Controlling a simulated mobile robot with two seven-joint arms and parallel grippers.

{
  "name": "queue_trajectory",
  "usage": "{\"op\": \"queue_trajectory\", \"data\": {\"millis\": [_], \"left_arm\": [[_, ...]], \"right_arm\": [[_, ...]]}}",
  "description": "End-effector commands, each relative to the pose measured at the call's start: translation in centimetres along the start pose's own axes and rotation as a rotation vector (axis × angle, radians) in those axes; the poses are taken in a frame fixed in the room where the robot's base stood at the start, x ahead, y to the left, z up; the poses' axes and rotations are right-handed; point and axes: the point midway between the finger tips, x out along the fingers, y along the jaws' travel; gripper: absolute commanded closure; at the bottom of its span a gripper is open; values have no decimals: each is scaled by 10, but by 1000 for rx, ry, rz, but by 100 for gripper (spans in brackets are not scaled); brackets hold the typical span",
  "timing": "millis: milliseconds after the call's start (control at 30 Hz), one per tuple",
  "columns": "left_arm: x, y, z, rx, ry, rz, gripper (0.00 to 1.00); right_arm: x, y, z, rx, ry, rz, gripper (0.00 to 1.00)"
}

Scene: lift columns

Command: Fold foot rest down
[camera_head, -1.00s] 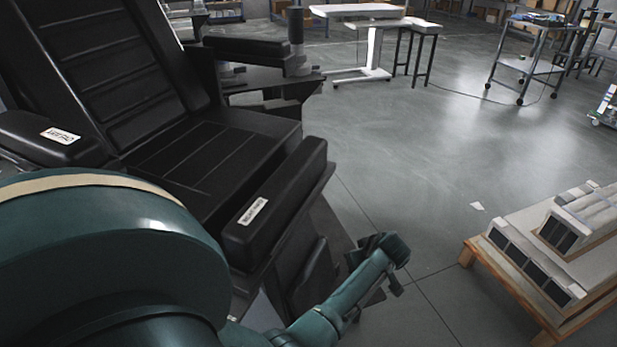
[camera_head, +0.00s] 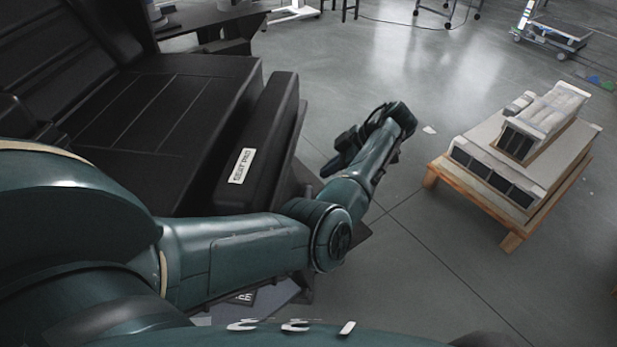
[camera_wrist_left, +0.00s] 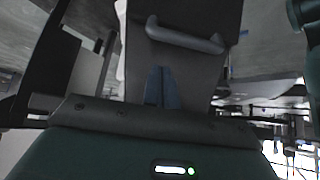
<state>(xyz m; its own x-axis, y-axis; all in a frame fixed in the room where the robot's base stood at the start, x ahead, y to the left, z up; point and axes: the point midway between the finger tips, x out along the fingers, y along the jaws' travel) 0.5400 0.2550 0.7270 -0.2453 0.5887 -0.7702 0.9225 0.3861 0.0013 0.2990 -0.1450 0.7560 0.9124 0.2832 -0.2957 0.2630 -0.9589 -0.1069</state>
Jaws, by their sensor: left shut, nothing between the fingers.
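The black reclining chair has a seat pad (camera_head: 262,150) with a white label at its front edge. My left arm crosses in front of it. My left gripper (camera_head: 332,167) is just beyond the pad's front edge, pointing back toward the chair. In the left wrist view its two fingers (camera_wrist_left: 161,88) are shut and empty. They are in front of a dark panel (camera_wrist_left: 197,75), which looks like the foot rest, with a grey bar handle (camera_wrist_left: 185,38). The fingertips are apart from the handle in the picture; depth is hard to tell. In the head view the panel is mostly hidden. My right gripper is out of view.
A low wooden pallet (camera_head: 475,205) with grey boxed units (camera_head: 535,125) stands on the floor at the right. A wheeled cart (camera_head: 552,35) is at the far right.

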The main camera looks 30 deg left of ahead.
Motion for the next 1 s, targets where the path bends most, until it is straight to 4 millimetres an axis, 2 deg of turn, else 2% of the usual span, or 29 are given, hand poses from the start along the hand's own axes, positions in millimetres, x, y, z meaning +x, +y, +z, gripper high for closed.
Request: {"op": "queue_trajectory", "data": {"millis": [300, 500, 700, 1000], "left_arm": [[57, 0, 0, 2, 1, -3, 100], [84, 0, 0, 2, -1, 0, 100], [94, 0, 0, 2, -1, 1, 100], [95, 0, 0, 3, -2, 1, 100]], "right_arm": [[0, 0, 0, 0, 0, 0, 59], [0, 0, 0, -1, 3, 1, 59], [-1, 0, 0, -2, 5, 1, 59], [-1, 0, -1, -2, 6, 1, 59]]}}
